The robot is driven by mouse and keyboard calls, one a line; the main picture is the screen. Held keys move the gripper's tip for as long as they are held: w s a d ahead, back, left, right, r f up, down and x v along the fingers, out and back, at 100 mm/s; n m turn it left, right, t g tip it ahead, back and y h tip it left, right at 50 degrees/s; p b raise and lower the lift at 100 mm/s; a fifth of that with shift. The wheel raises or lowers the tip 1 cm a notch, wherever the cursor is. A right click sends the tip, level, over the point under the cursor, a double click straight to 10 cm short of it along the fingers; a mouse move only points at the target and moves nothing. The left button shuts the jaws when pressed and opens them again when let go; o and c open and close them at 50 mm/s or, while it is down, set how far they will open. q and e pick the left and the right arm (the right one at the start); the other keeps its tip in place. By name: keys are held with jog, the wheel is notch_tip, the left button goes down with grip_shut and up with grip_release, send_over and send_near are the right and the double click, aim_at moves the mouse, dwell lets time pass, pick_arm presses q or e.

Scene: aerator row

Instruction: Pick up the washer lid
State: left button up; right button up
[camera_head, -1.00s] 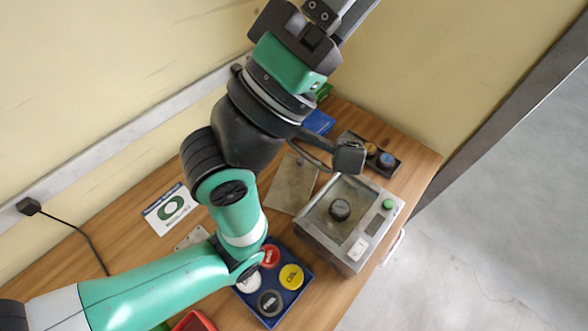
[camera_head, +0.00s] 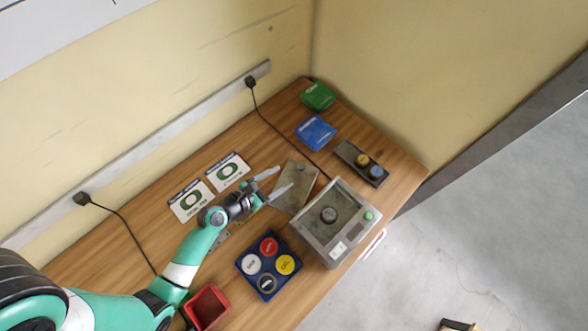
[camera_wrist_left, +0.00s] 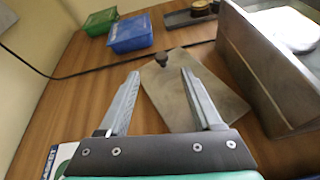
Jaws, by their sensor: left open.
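The washer lid appears to be the flat grey-brown metal plate (camera_head: 303,186) lying on the wooden table, left of the open grey washer box (camera_head: 329,252).
A blue tray (camera_head: 241,266) with coloured round caps and a red bin (camera_head: 207,306) stand in front. Blue (camera_head: 316,133) and green (camera_head: 318,96) boxes and a dark tray (camera_head: 349,151) are farther back. A black cable (camera_head: 274,136) runs across the table. Two printed cards (camera_head: 191,201) lie left.

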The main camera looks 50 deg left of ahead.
aim_at(299, 169)
pick_arm(q)
jog(key=x, duration=0.3)
jog(key=shift+w+f, duration=0.15)
jog(key=shift+w, duration=0.2)
jog(key=shift+w+f+b, duration=0.2)
jog(key=shift+f+b, duration=0.05)
jog(key=shift+b, duration=0.2)
jog(key=b+x, duration=0.1)
jog(key=x, duration=0.3)
jog(key=shift+w+d+f+b, duration=0.1)
jog(key=shift+w+f+b, duration=0.1)
jog(key=shift+w+b, duration=0.15)
jog(key=shift+s, duration=0.1)
grip_shut()
